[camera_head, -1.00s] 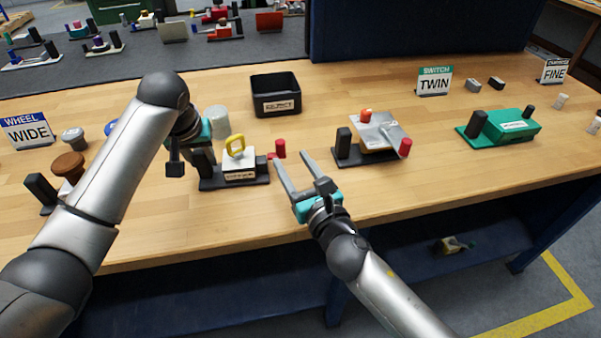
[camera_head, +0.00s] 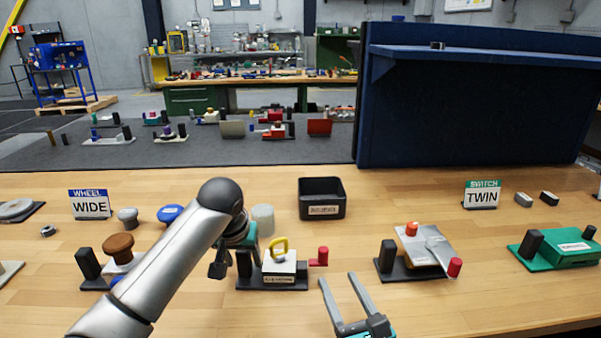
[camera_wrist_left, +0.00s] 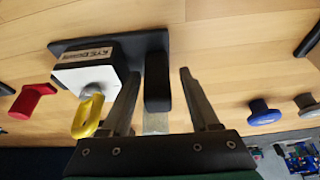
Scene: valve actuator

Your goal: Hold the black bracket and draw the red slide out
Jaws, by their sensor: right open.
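The black bracket (camera_head: 244,263) is an upright post at the left end of a dark base, beside a white block with a yellow ring (camera_head: 279,247). My left gripper (camera_head: 231,263) is at this post. In the left wrist view its fingers stand open on either side of the bracket (camera_wrist_left: 157,82), with a gap showing on the right. The red slide (camera_head: 322,256) has an upright handle at the block's right end; it also shows in the left wrist view (camera_wrist_left: 31,99). My right gripper (camera_head: 337,277) is open and empty, just in front of the slide, apart from it.
A black bin (camera_head: 322,208) stands behind the block. A light cylinder (camera_head: 263,220) is close behind my left gripper. A metal-plated device (camera_head: 424,247) with red knobs is to the right. A brown-knobbed device (camera_head: 118,250) is to the left.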

